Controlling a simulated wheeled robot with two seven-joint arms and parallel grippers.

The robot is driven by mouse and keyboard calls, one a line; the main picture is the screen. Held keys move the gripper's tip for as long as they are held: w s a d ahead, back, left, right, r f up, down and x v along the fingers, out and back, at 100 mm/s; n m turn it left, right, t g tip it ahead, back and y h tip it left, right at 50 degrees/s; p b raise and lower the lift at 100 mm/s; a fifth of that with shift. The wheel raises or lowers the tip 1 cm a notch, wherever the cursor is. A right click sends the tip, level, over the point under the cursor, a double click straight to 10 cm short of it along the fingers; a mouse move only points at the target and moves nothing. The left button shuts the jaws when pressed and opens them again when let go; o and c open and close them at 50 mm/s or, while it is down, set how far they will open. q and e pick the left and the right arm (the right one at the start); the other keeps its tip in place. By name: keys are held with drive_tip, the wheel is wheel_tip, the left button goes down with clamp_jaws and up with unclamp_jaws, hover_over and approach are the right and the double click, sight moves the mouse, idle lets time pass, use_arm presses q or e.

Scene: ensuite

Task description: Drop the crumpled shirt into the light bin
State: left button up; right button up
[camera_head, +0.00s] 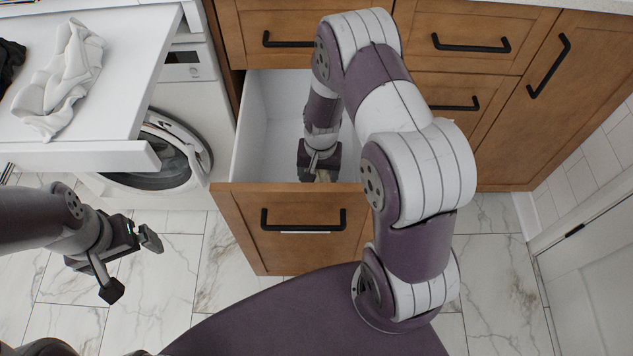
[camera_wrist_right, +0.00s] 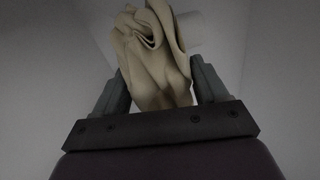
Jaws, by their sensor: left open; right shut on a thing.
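A beige crumpled cloth, which looks like the shirt (camera_wrist_right: 155,75), is between the fingers of my right gripper (camera_wrist_right: 160,92) in the right wrist view. In the head view my right gripper (camera_head: 321,174) reaches down into the open drawer with a light interior (camera_head: 268,115), the likely light bin. Only a small beige bit of the cloth shows there, below the gripper. My left gripper (camera_head: 131,265) is open and empty above the floor, left of the drawer.
A white crumpled cloth (camera_head: 62,80) and a dark cloth (camera_head: 10,62) lie on the white top (camera_head: 120,90) at left. A washing machine (camera_head: 178,150) stands beside the drawer. Wooden cabinets (camera_head: 500,110) are at right. Tiled floor is clear in front.

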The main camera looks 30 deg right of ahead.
wheel_tip(320, 180, down, 3)
drive_tip(key=shift+f+b, duration=0.2)
drive_tip(key=shift+b, duration=0.25)
drive_tip(key=shift+f, duration=0.3)
drive_tip(key=o, duration=1.3)
drive_tip(key=shift+c, duration=0.2)
drive_tip(key=shift+r, duration=0.1)
wheel_tip(320, 180, up, 12)
drive_tip(key=p, duration=0.5)
drive_tip(key=shift+s+d, duration=0.1)
drive_tip(key=shift+d, duration=0.05)
drive_tip(key=shift+r, duration=0.2)
